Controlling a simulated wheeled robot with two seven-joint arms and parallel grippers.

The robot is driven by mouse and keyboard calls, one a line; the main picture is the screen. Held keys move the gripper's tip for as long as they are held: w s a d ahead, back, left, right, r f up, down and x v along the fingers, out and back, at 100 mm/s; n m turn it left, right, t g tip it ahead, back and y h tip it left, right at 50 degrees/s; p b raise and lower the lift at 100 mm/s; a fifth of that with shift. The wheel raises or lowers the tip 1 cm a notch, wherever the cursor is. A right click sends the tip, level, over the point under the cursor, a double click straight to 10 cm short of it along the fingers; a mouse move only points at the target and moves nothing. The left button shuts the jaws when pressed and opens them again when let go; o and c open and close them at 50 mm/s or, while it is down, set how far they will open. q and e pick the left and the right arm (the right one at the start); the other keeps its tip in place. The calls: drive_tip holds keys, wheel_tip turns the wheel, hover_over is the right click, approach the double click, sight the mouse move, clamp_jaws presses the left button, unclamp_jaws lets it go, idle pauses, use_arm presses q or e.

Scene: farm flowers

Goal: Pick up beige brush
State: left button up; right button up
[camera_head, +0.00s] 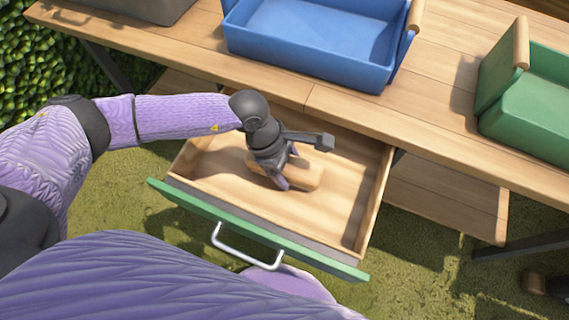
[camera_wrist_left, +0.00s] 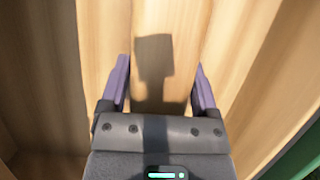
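The beige brush (camera_head: 309,175) lies in the open drawer, a light wooden block partly hidden behind my left gripper. My left gripper (camera_head: 284,172) points down into the drawer, right over the brush. In the left wrist view, the two purple fingers of this gripper (camera_wrist_left: 161,65) stand apart, one on each side of the brush's pale wooden body (camera_wrist_left: 188,22). A dark gripper shadow falls on the wood between them. I cannot tell whether the fingers touch the brush. Its bristles are not seen. My right gripper is not in view.
The wooden drawer (camera_head: 340,215) has a green front (camera_head: 200,212) with a metal handle (camera_head: 245,252). The table (camera_head: 440,110) overhangs behind it. A blue crate (camera_head: 310,55), a green crate (camera_head: 535,105) and a grey container (camera_head: 140,8) stand on the table.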

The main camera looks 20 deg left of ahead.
sight(288, 163)
use_arm(q)
drive_tip(key=c, duration=0.9)
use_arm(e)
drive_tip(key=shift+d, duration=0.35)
use_arm(q)
wheel_tip(288, 163, up, 10)
drive_tip(key=p, duration=0.6)
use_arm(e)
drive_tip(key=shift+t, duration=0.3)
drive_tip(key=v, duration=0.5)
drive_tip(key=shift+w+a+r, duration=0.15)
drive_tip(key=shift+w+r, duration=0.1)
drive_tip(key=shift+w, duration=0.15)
